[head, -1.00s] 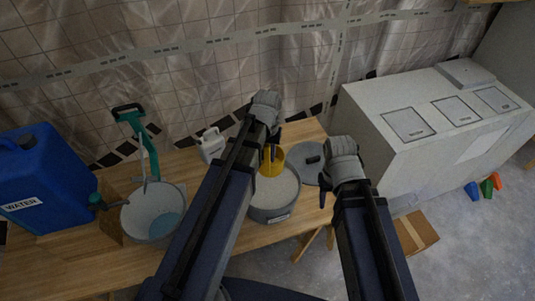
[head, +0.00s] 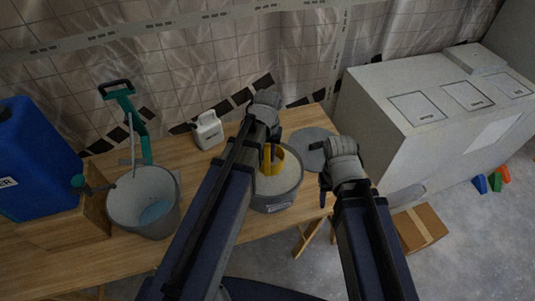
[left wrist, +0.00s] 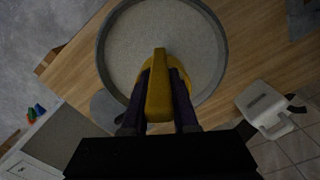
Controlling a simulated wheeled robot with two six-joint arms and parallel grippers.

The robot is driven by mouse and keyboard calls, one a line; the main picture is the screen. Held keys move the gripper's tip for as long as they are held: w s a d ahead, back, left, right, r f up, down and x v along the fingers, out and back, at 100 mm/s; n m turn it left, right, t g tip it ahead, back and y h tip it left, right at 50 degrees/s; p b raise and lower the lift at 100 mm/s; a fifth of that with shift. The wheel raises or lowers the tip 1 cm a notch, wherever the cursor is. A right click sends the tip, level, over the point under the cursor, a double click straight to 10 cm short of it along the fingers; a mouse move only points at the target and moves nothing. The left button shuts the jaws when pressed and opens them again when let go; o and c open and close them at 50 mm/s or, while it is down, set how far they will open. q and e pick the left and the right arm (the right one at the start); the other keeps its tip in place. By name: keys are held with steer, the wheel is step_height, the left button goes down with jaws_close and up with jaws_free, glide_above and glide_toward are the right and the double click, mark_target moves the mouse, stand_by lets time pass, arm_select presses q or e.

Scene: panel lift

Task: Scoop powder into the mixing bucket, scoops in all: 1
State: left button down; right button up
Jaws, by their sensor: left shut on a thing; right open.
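The powder bucket (head: 277,205) is grey and full of pale powder, on the wooden table. My left gripper (head: 271,148) is shut on the handle of a yellow scoop (head: 283,161) over this bucket. In the left wrist view the scoop's handle (left wrist: 159,88) lies between the fingers in front of the powder (left wrist: 165,30); I cannot tell whether the scoop touches powder or holds any. The mixing bucket (head: 117,211), grey with bluish water inside, stands at the left on the table. My right gripper (head: 324,180) is open and empty, right of the powder bucket.
A blue water container (head: 35,165) stands on a wooden box at the far left. A green-handled mixer (head: 134,118) stands by the mixing bucket. A white jug (head: 208,130) is at the table's back. A round grey lid (head: 308,140) lies behind my right gripper. Bare table lies between the buckets.

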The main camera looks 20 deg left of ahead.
mark_target(267, 166)
arm_select(q)
steer(key=shift+f+b, duration=3.1)
steer(key=shift+f, duration=0.45)
steer(key=shift+r, duration=0.2)
step_height(267, 166, up, 16)
steer(key=p, duration=1.6)
steer(key=shift+f, duration=0.3)
